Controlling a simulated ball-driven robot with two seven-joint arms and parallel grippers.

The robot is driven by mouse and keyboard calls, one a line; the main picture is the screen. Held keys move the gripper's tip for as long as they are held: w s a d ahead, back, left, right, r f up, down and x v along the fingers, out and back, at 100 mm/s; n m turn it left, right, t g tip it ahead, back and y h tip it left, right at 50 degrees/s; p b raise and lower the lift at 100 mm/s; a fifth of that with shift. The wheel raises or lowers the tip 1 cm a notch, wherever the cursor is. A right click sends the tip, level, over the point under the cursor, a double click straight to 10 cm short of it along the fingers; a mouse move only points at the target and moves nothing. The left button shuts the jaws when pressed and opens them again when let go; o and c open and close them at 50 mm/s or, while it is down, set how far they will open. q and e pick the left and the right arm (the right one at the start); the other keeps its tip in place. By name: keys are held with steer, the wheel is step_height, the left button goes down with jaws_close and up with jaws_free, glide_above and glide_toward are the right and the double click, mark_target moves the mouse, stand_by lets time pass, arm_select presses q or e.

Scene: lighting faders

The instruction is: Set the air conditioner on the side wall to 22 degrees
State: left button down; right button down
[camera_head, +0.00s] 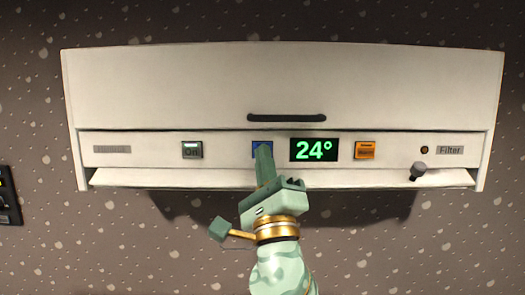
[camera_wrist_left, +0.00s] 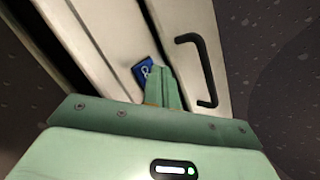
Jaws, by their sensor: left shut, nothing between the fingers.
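The white air conditioner (camera_head: 280,85) is mounted on the speckled wall. Its green display (camera_head: 314,150) reads 24°. Left of the display is a blue button (camera_head: 262,144), partly hidden by my left gripper (camera_head: 264,150). Right of the display is an orange button (camera_head: 365,150). My left gripper is shut and empty, with its fingertips over the lower part of the blue button; I cannot tell whether they touch it. In the left wrist view the fingers (camera_wrist_left: 163,75) lie beside the blue button (camera_wrist_left: 142,70). My right gripper is not in view.
An On button (camera_head: 192,150) sits at the left of the panel. A Filter label (camera_head: 450,150), a small indicator (camera_head: 424,150) and a grey knob (camera_head: 418,170) are at the right. A black handle (camera_head: 287,118) sticks out above the display. A dark panel (camera_head: 8,197) is at the left edge.

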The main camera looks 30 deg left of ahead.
arm_select(q)
steer(key=shift+s+d, duration=0.25)
steer(key=shift+s, duration=0.1)
steer(key=shift+s+d, duration=0.45)
steer(key=shift+s, duration=0.25)
steer(key=shift+s+d, duration=0.4)
steer(key=shift+s, duration=0.3)
steer(key=shift+s+d, duration=0.45)
steer(key=shift+s, duration=0.25)
stand_by(1.1)
